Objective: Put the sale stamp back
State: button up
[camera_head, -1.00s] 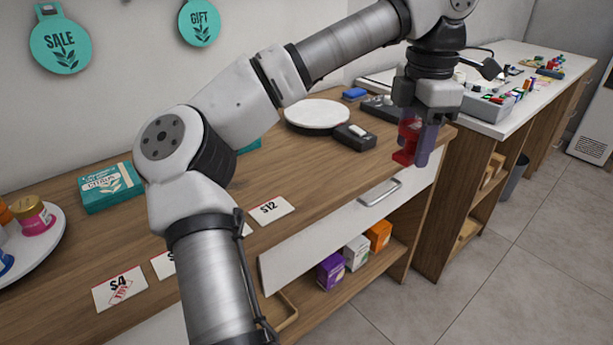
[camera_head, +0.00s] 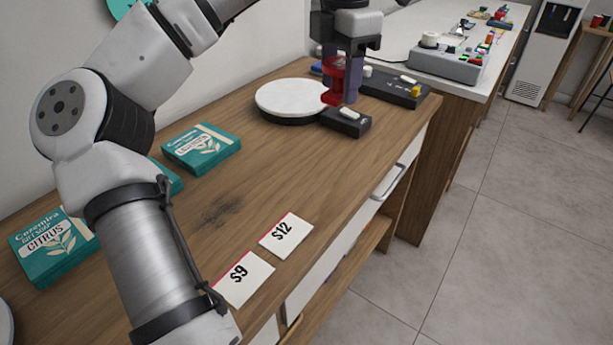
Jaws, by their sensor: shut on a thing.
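The sale stamp is a red piece (camera_head: 332,82) held between the fingers of my gripper (camera_head: 341,88). My gripper points down and is shut on it, above the wooden counter (camera_head: 340,165). A small dark box with a white top piece (camera_head: 346,121) sits on the counter just below the gripper. I cannot tell whether the stamp touches anything. Price cards reading $9 (camera_head: 243,278) and $12 (camera_head: 286,234) lie near the counter's front edge.
A dark tray with yellow and white pieces (camera_head: 396,88) lies behind the gripper. Teal boxes (camera_head: 202,147) stand at the left near the wall. A grey device (camera_head: 440,62) sits on the white counter beyond. The counter middle is clear apart from a dark smudge (camera_head: 216,209).

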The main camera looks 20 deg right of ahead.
aim_at(328, 188)
jog(key=shift+w+a, duration=0.2)
jog(key=shift+w, duration=0.05)
jog(key=shift+w+a+f, duration=0.1)
jog(key=shift+f, duration=0.15)
notch_tip(328, 188, down, 20)
jog(key=shift+r, duration=0.25)
jog(key=shift+f, duration=0.25)
jog(key=o, duration=0.8)
jog(key=shift+r, duration=0.1)
jog(key=shift+r, duration=0.1)
notch_tip(328, 188, up, 12)
